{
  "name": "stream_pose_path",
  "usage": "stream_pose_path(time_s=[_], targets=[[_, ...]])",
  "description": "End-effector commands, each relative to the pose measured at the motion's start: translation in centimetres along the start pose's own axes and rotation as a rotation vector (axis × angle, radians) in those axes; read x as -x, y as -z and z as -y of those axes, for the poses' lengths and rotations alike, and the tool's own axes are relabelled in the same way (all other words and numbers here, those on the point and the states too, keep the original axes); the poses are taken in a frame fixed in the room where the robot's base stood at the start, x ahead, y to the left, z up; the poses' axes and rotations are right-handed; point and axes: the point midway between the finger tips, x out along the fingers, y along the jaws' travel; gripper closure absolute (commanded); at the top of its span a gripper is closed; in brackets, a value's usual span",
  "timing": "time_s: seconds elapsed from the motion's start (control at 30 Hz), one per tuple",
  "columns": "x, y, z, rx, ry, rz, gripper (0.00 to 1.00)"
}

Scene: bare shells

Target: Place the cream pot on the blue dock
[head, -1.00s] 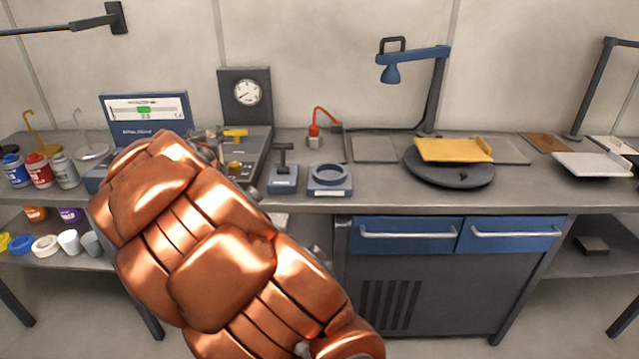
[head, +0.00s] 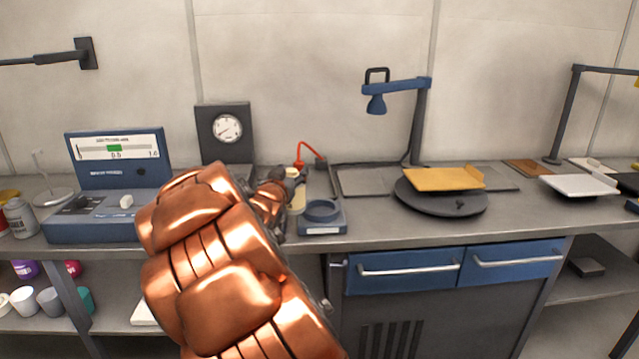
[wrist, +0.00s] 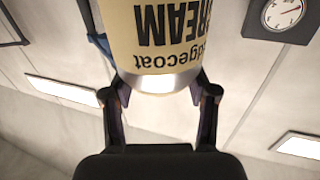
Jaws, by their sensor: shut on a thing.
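The cream pot (wrist: 165,40) fills the top of the wrist view, its dark lettering upside down there. My gripper (wrist: 160,88) is shut on it, one finger on each side. In the head view the pot (head: 297,197) shows as a small pale yellow patch beside my gripper (head: 284,184), mostly hidden by it. The blue dock (head: 322,220), a square block with a raised ring, stands on the bench just right of and nearer than the pot. The ring looks empty. I cannot tell the gap between the pot and the dock.
A red bent-stem device (head: 305,157) stands behind the pot. A turntable (head: 440,200) with a yellow tray (head: 445,179) is to the right, under a blue lamp (head: 395,86). A blue meter (head: 115,165) and a dial gauge (head: 226,135) stand left. My arm hides the bench between.

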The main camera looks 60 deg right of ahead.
Motion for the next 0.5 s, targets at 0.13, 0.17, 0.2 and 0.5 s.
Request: stream_pose_path(time_s=[0.13,0.17,0.2,0.5], targets=[[-2.3,-0.3,-1.9,-0.001,-0.004,0.001,1.00],[-2.8,-0.4,-2.1,-0.001,-0.004,0.002,1.00],[-3.4,-0.5,-2.6,0.000,-0.004,0.002,1.00],[-7.3,-0.8,-5.5,-0.001,0.000,0.000,1.00]])
